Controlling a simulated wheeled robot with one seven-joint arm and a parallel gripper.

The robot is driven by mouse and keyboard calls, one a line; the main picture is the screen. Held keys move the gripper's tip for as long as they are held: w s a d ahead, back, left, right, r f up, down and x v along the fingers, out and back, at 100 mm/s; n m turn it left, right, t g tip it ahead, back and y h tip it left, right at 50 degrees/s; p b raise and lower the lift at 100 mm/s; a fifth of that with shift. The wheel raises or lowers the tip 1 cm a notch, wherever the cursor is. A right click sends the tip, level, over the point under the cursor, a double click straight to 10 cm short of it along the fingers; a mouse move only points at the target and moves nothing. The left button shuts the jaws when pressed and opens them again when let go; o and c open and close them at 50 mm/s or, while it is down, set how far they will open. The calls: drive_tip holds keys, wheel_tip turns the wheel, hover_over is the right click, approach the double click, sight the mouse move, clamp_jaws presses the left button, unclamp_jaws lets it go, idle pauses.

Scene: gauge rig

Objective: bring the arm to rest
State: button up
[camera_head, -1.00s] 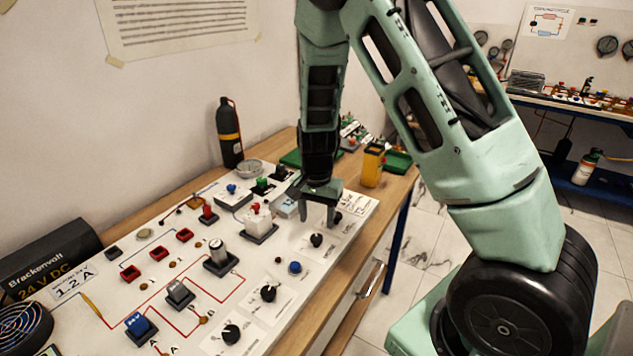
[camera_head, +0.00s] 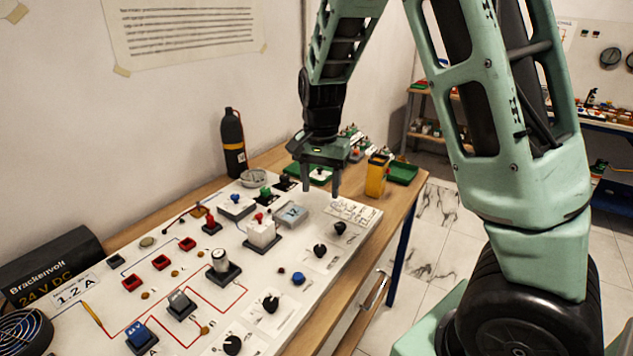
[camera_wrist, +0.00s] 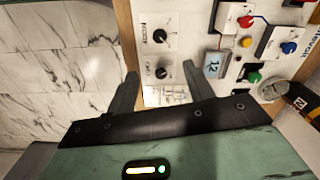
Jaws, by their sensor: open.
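My arm reaches over the table in the head view, and my gripper (camera_head: 321,190) hangs above the far right part of the white circuit board (camera_head: 325,262). The jaws are apart with nothing between them. In the wrist view my gripper (camera_wrist: 163,92) also shows spread fingers over the board's printed label. A grey block marked 1.2 (camera_head: 291,214) sits on the board just below and left of the fingers; it also shows in the wrist view (camera_wrist: 216,65), right of the fingers and apart from them.
Black knobs (camera_head: 320,250) line the board's right side. A white block with a red top (camera_head: 262,232) stands near the grey block. A yellow container (camera_head: 377,175), green trays (camera_head: 402,172) and a black bottle (camera_head: 232,143) stand at the back. Open floor (camera_head: 435,225) lies right of the table.

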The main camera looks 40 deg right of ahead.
drive_tip(key=s+a+r+n+y, duration=0.1)
drive_tip(key=s+a+n, duration=0.4)
drive_tip(key=a, duration=0.4)
drive_tip(key=s+a+r+n, duration=0.1)
drive_tip(key=s+a+n, duration=0.35)
drive_tip(key=a, duration=0.35)
drive_tip(key=s+a+n, duration=0.3)
drive_tip(key=s+n, duration=0.2)
drive_tip(key=s, duration=0.2)
drive_tip(key=s+a+n, duration=0.4)
drive_tip(key=s+n, duration=0.1)
drive_tip(key=s, duration=0.3)
drive_tip(key=shift+r, duration=0.15)
